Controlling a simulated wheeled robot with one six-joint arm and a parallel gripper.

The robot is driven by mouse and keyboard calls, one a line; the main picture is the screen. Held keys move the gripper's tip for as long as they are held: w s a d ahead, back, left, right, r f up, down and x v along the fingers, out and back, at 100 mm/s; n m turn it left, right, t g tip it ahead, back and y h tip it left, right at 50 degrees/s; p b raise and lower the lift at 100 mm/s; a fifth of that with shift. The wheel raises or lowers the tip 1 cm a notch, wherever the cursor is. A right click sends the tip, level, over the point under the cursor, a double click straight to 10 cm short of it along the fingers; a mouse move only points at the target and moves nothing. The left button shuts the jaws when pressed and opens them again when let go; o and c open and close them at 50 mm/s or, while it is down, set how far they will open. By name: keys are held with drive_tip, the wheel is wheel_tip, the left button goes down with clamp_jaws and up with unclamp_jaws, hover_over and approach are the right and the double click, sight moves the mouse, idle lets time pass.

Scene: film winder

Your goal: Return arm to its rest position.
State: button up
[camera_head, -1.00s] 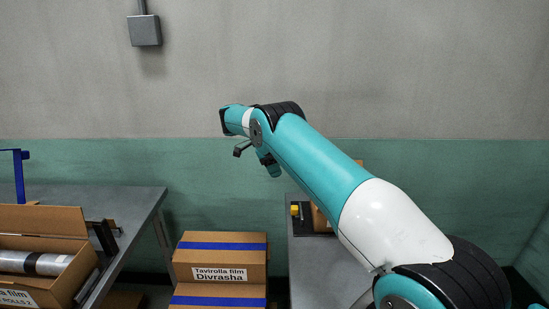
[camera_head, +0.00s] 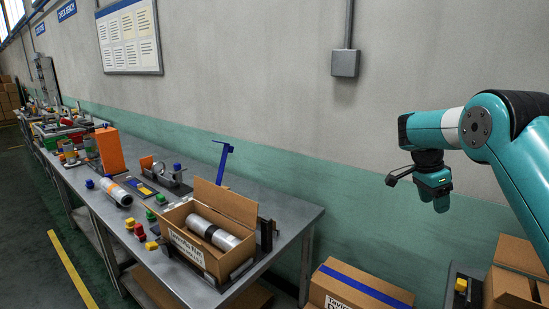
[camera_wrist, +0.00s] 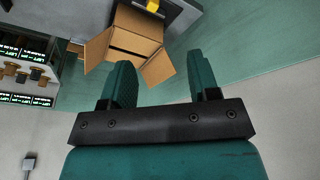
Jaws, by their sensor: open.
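My gripper (camera_head: 434,187) hangs from the teal arm at the right of the head view, in front of the green and grey wall. In the wrist view my gripper (camera_wrist: 163,80) shows two teal fingers standing well apart with nothing between them. An open cardboard box (camera_wrist: 135,40) lies beyond the fingertips in the wrist view, apart from them.
A long grey workbench (camera_head: 290,215) runs along the wall at left. It carries an open box with a film roll (camera_head: 213,232), an orange panel (camera_head: 107,150) and several small parts. A taped carton (camera_head: 360,287) stands low beside it. The air around my gripper is clear.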

drive_tip(key=s+a+r+n+t+y, duration=0.1)
drive_tip(key=s+a+r+n, duration=0.4)
drive_tip(key=a, duration=0.3)
drive_tip(key=s+a+r+n+t+y, duration=0.1)
drive_tip(key=s+a+r+n, duration=0.2)
drive_tip(key=s+a+n, duration=0.35)
drive_tip(key=s+a+n+y, duration=0.3)
drive_tip(key=s+a+n, duration=0.4)
drive_tip(key=s, duration=0.6)
drive_tip(key=s+a+n+y, duration=0.2)
drive_tip(key=s+a+n, duration=0.4)
drive_tip(key=s, duration=0.7)
drive_tip(key=shift+s+a+r+n+g+y, duration=0.2)
drive_tip(key=shift+s+a+n+g+y, duration=0.2)
drive_tip(key=shift+a, duration=0.45)
drive_tip(key=shift+w, duration=0.1)
